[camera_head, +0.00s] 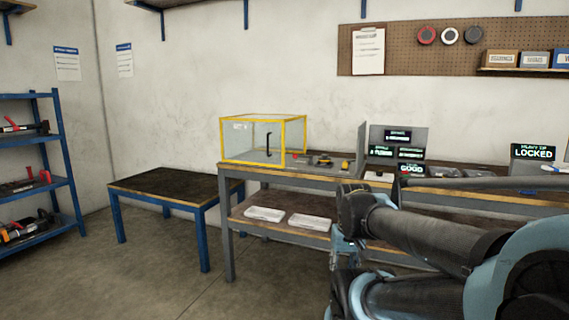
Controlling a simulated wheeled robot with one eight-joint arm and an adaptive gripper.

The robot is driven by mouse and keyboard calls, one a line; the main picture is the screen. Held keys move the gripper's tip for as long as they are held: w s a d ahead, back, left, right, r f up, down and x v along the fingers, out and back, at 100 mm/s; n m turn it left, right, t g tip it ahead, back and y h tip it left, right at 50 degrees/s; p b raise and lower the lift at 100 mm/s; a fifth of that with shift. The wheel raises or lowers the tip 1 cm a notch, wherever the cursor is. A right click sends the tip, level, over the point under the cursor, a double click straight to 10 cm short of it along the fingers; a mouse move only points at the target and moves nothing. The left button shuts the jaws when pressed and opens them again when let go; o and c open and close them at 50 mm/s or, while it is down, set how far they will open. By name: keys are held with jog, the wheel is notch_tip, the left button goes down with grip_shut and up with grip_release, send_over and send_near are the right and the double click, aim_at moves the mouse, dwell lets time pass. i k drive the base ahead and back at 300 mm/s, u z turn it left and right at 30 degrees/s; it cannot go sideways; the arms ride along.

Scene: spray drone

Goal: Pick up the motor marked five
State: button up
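No motor with a readable five shows in the head view. Several small dark and yellow parts (323,161) lie on the workbench (310,171), right of the yellow-framed clear case. They are too small to tell whether any is a motor or carries a mark. My arm comes in from the right and covers part of the bench front. My gripper cannot be made out in this view.
The yellow-framed case (240,141) with a black handle stands on the bench's left end. Screens (411,168) reading GOOD and LOCKED (533,152) stand further right. A low table (160,187) is bare. Blue shelves (40,186) hold tools at left. The floor in front is clear.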

aim_at(321, 161)
jog(key=u, duration=0.1)
jog(key=i, duration=1.2)
jog(key=z, duration=0.3)
